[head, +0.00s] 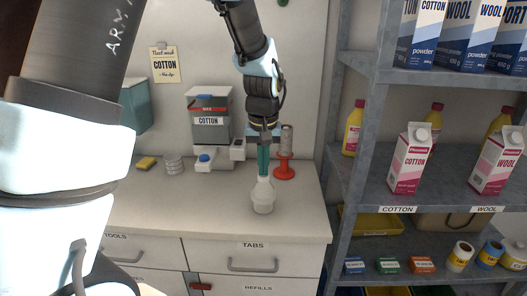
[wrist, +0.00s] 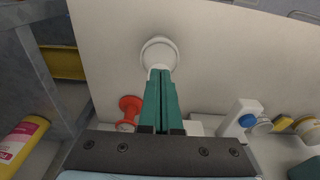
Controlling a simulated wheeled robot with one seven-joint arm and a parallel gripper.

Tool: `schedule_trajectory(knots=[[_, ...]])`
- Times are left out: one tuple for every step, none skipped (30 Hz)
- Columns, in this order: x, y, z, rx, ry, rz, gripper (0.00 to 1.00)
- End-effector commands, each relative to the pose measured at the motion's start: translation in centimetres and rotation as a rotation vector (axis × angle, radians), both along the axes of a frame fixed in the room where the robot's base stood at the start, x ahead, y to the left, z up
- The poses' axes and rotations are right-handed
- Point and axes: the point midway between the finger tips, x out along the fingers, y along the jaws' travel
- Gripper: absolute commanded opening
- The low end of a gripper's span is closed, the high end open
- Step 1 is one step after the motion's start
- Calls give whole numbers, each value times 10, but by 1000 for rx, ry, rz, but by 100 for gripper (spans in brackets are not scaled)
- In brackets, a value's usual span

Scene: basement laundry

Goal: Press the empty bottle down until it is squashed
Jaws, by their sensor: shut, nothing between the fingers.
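The empty bottle (head: 263,196) is white and stands upright on the counter (head: 225,227), near its front right part. In the wrist view the bottle (wrist: 158,51) is seen past the fingertips, with its wider end away from me. My gripper (head: 263,172) points down over the bottle with its green fingers closed together. In the wrist view my gripper (wrist: 160,76) covers part of the bottle's neck. The fingertips are at or just above the bottle's top; I cannot tell whether they touch. The bottle does not look flattened.
A red stand (head: 284,170) is just behind the bottle on the right. A dispenser (head: 210,122) labelled cotton, a grey stack (head: 174,164) and a yellow sponge (head: 146,163) are at the back. A metal shelf (head: 375,170) with cartons stands to the right. The counter left of the bottle is clear.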

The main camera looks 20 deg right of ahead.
Motion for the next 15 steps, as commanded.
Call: schedule_trajectory(knots=[[-7, 3, 5, 0, 1, -1, 0], [-10, 4, 6, 0, 0, 0, 0], [-14, 6, 8, 0, 0, 0, 0], [-16, 7, 8, 0, 0, 0, 0], [-17, 8, 8, 0, 0, 0, 0], [-17, 8, 7, 0, 0, 0, 0], [-17, 8, 7, 0, -1, 1, 0], [-17, 8, 7, 0, -1, 1, 0], [-17, 7, 7, 0, -1, 1, 0], [-17, 7, 7, 0, 0, 1, 0], [-17, 7, 7, 0, 0, 1, 0], [-17, 7, 7, 0, -1, 1, 0], [-17, 7, 7, 0, -1, 1, 0], [-17, 7, 8, 0, -1, 1, 0], [-17, 7, 10, -1, -1, 0, 0]])
